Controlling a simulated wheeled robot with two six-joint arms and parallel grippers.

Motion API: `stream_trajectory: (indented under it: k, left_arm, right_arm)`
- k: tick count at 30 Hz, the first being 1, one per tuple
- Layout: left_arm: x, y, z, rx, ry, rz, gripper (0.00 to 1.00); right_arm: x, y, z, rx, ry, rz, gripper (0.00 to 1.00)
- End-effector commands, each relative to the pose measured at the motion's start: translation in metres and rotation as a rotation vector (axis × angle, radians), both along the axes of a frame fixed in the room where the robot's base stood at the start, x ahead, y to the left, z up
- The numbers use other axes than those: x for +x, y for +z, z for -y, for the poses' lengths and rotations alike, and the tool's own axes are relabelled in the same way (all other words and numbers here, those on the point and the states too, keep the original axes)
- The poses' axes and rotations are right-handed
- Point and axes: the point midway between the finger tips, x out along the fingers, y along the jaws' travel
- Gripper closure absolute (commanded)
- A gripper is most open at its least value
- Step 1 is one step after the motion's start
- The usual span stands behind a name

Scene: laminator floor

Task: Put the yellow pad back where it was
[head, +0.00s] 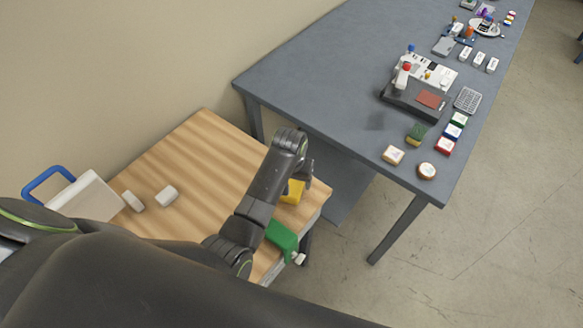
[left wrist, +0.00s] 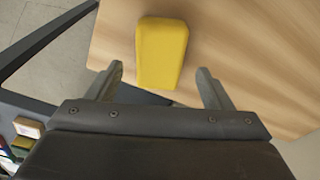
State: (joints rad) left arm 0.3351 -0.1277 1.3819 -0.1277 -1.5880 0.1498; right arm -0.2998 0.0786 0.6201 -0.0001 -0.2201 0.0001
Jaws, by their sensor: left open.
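The yellow pad (head: 292,191) lies on the wooden table near its right corner, partly hidden behind my left arm in the head view. In the left wrist view the yellow pad (left wrist: 161,50) rests on the wood, its near end close to the gap between the fingers. My left gripper (left wrist: 160,82) is open, with one finger to either side of that gap, and holds nothing. In the head view my left gripper (head: 306,178) is mostly hidden by its own wrist. My right gripper is not in view.
A green clamp-like object (head: 281,238) sits at the wooden table's front edge, close to my arm. Two white blocks (head: 167,196) and a white box with a blue handle (head: 89,197) are at left. The grey table (head: 330,88) holds several small blocks and devices.

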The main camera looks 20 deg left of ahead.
Motion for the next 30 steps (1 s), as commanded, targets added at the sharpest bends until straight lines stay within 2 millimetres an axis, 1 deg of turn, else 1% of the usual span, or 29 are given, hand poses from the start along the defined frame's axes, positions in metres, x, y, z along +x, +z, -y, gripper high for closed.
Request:
stream_trajectory:
  k: [1, 6, 12, 18, 30]
  left_arm:
    - [-0.001, 0.010, 0.001, -0.002, 0.001, 0.004, 0.26]
    - [-0.004, 0.039, 0.001, -0.002, 0.001, 0.004, 0.26]
    - [-0.007, 0.065, 0.001, -0.001, 0.000, 0.003, 0.26]
    - [-0.009, 0.074, 0.001, 0.000, 0.000, 0.000, 0.26]
    - [-0.009, 0.074, 0.001, -0.001, 0.000, 0.000, 0.26]
  right_arm:
    - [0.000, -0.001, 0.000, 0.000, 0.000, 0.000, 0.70]
    - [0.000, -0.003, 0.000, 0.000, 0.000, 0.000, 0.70]
    - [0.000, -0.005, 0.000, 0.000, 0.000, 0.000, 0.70]
    - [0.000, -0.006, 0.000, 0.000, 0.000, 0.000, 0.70]
    - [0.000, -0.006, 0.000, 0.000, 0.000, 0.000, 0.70]
